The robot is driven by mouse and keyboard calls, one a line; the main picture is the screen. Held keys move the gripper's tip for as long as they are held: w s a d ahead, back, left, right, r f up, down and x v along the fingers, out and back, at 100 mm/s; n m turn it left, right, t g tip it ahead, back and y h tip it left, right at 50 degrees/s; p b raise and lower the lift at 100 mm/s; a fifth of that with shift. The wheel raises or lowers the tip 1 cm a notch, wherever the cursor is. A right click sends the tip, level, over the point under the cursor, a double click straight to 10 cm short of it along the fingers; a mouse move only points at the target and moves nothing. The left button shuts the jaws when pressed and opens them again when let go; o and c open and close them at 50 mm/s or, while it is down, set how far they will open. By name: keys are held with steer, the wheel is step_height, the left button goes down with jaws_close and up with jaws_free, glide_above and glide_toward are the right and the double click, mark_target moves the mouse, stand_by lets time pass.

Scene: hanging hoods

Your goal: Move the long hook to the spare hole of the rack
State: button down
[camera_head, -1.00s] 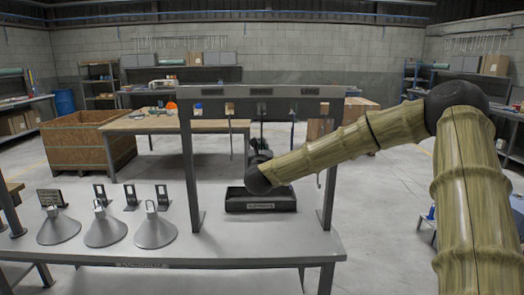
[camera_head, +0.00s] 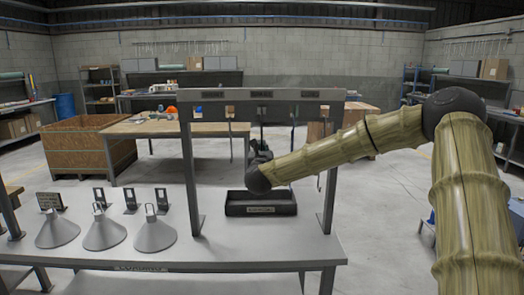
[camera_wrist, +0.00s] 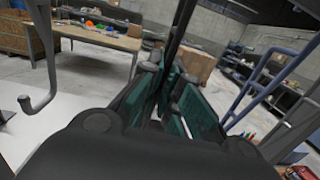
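The grey rack (camera_head: 262,99) stands on the bench, with labels along its top beam and several tags below it. A thin hook (camera_head: 230,140) hangs left of centre; it also shows in the wrist view (camera_wrist: 48,60) with its bent end free. Another hook (camera_head: 321,165) hangs near the right post. My gripper (camera_head: 260,150) is behind the rack's middle, partly hidden by my arm. In the wrist view, its green-padded fingers (camera_wrist: 167,88) are close around a dark upright rod (camera_wrist: 180,30). The rod's lower end is hidden. I cannot tell whether both pads touch it, or which hook is long.
A black tray (camera_head: 290,206) sits on the bench below. Grey cone-shaped hoods (camera_head: 104,234) stand at left with small dark brackets behind. A wooden crate (camera_head: 75,152) and a table (camera_head: 165,127) stand behind.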

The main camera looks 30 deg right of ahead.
steer(key=shift+f+b, duration=1.35)
steer(key=shift+b, duration=0.4)
stand_by(0.6)
steer(key=c, duration=1.6)
jaws_free()
steer(key=shift+o, duration=0.2)
steer(key=v, duration=1.2)
